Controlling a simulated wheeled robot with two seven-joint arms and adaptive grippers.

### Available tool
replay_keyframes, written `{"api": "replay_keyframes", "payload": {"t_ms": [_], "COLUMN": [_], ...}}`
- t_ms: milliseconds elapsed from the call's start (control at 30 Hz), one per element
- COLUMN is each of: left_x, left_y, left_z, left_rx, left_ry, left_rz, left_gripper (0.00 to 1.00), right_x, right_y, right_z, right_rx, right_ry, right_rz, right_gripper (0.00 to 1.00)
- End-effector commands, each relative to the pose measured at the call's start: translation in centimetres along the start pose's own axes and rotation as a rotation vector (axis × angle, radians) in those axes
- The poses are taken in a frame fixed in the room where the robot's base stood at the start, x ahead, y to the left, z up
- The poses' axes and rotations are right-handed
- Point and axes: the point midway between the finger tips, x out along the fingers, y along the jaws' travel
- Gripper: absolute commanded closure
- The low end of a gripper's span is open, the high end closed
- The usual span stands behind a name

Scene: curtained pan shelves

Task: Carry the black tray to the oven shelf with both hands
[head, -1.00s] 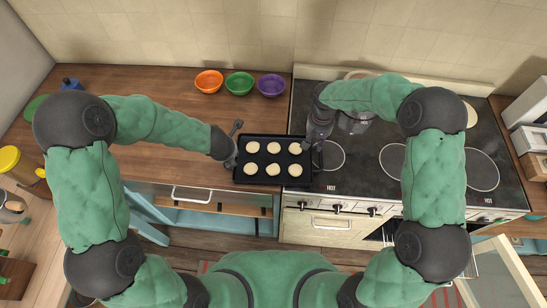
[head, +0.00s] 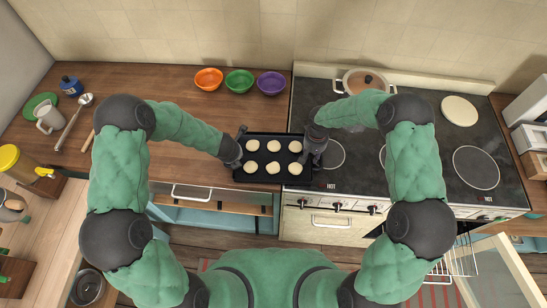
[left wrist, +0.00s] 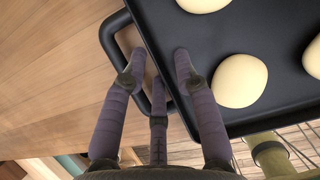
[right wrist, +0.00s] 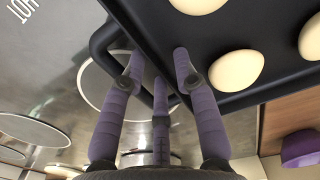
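The black tray (head: 262,157) holds several pale round buns and lies level across the seam between wooden counter and stove. My left gripper (head: 238,158) is at its left end. In the left wrist view the left gripper's fingers (left wrist: 158,72) are parted, with the tray wall and black handle (left wrist: 106,36) between or beneath them. My right gripper (head: 311,153) is at the right end. In the right wrist view its fingers (right wrist: 157,68) are likewise parted around the tray's edge and handle (right wrist: 98,42). A wire oven shelf (head: 460,256) shows partly at lower right; my right arm hides some of it.
Orange (head: 208,79), green (head: 239,81) and purple (head: 270,83) bowls stand behind the tray. A lidded pot (head: 366,80) sits at the stove's back. A drawer (head: 215,202) is open below the counter. A pale-framed door (head: 500,268) stands open at lower right.

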Motion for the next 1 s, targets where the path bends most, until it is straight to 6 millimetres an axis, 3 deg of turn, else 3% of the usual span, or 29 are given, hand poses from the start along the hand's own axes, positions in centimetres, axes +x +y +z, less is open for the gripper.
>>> {"api": "replay_keyframes", "payload": {"t_ms": [267, 400, 1000], "left_x": [0.1, 0.09, -0.37], "left_y": [0.0, 0.0, -0.41], "left_z": [-0.04, -0.03, 0.06], "left_rx": [0.0, 0.0, 0.005], "left_ry": [0.001, 0.001, 0.002], "left_rz": [0.0, 0.0, -0.008], "left_gripper": [0.7, 1.0, 1.0], "right_x": [0.07, 0.06, -0.39], "right_y": [0.0, 0.0, -0.39], "right_z": [-0.03, -0.02, 0.05], "right_rx": [0.0, 0.0, -0.003], "right_ry": [0.001, 0.0, 0.001], "right_rz": [0.0, 0.0, -0.005], "right_gripper": [0.7, 1.0, 1.0]}}
